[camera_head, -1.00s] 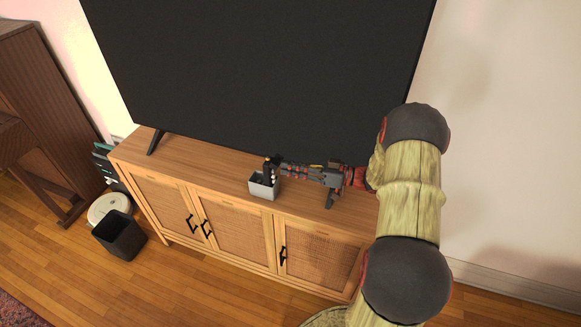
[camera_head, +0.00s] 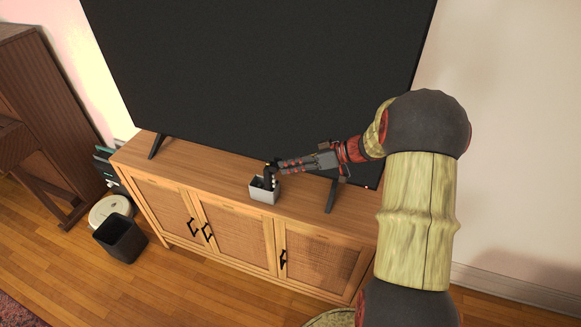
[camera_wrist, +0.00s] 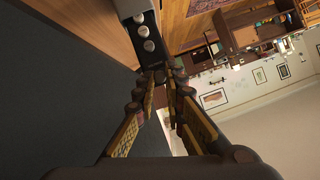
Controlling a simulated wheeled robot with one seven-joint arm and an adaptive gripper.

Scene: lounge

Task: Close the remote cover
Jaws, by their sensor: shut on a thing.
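A small light grey box (camera_head: 262,195) with a dark inside stands on the wooden cabinet, below the television. A dark piece with pale round spots (camera_head: 269,176) rises at its right rear, roughly upright. In the wrist view this dark piece (camera_wrist: 147,38) shows several pale round knobs, with a light grey edge beyond it. I cannot tell whether it is the cover or a remote. My gripper (camera_head: 279,167) reaches in from the right. Its fingertips, also in the wrist view (camera_wrist: 160,74), are closed together at the dark piece's near end. The contact itself is mostly hidden.
The large television (camera_head: 265,70) rises just behind the box and my gripper. Its right foot (camera_head: 331,195) stands close under my arm. The cabinet top (camera_head: 215,175) left of the box is clear. A black bin (camera_head: 120,238) stands on the floor at left.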

